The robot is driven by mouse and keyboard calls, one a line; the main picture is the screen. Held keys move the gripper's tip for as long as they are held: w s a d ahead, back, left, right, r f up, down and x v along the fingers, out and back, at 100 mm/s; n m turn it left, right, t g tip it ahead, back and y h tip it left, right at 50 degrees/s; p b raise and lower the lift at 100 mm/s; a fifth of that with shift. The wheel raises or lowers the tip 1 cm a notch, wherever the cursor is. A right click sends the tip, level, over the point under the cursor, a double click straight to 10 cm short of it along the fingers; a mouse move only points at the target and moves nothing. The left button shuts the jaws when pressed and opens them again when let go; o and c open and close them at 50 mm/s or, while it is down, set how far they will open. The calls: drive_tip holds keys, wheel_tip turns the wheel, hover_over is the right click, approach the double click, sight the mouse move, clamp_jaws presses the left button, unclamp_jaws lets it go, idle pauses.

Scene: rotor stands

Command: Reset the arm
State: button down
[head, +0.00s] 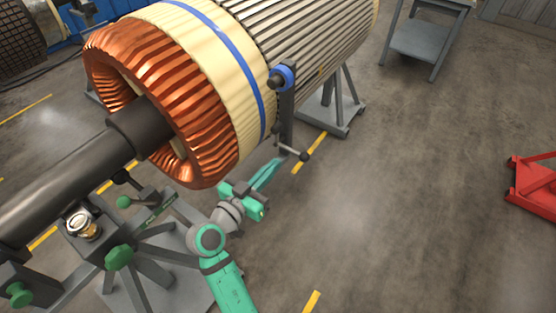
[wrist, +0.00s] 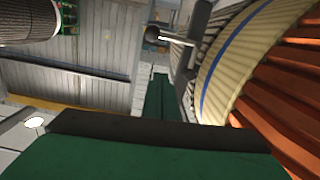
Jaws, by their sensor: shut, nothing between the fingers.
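My green arm (head: 228,285) reaches up from the bottom of the head view. My gripper (head: 276,164) is shut and empty, its thin green fingers pointing up and to the right. The fingers also show shut in the wrist view (wrist: 159,80). They are below and beside the large rotor (head: 205,75), near a dark upright bracket (head: 287,120) with a blue knob and a crank handle. In the wrist view the rotor's cream band with its blue stripe (wrist: 225,65) and copper windings (wrist: 285,110) fill the right side. I cannot tell the exact gap between the fingers and the bracket.
The rotor's dark shaft (head: 60,185) rests on a grey stand (head: 150,270) with green knobs, left of my arm. Another grey stand (head: 335,115) is behind. A grey cart (head: 420,45) and a red stand (head: 535,185) are at right. Open floor (head: 400,220) lies to the right.

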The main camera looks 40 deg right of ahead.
drive_tip(key=shift+a, duration=0.25)
idle(0.4)
drive_tip(key=s+a+f+n+t+y, duration=0.4)
drive_tip(key=a+f+n+y, duration=0.15)
drive_tip(key=a+f, duration=0.3)
drive_tip(key=s+a+f+n+t+y, duration=0.45)
drive_tip(key=a+f+n, duration=0.25)
drive_tip(key=f, duration=0.3)
drive_tip(key=s+a+n+y, duration=0.2)
drive_tip(key=s+a+y, duration=0.3)
drive_tip(key=s+a, duration=0.55)
drive_tip(key=s+a+r+m+t+y, duration=0.1)
drive_tip(key=s+r, duration=0.5)
drive_tip(key=s, duration=0.3)
drive_tip(key=shift+s+a, duration=0.2)
drive_tip(key=shift+s, duration=0.15)
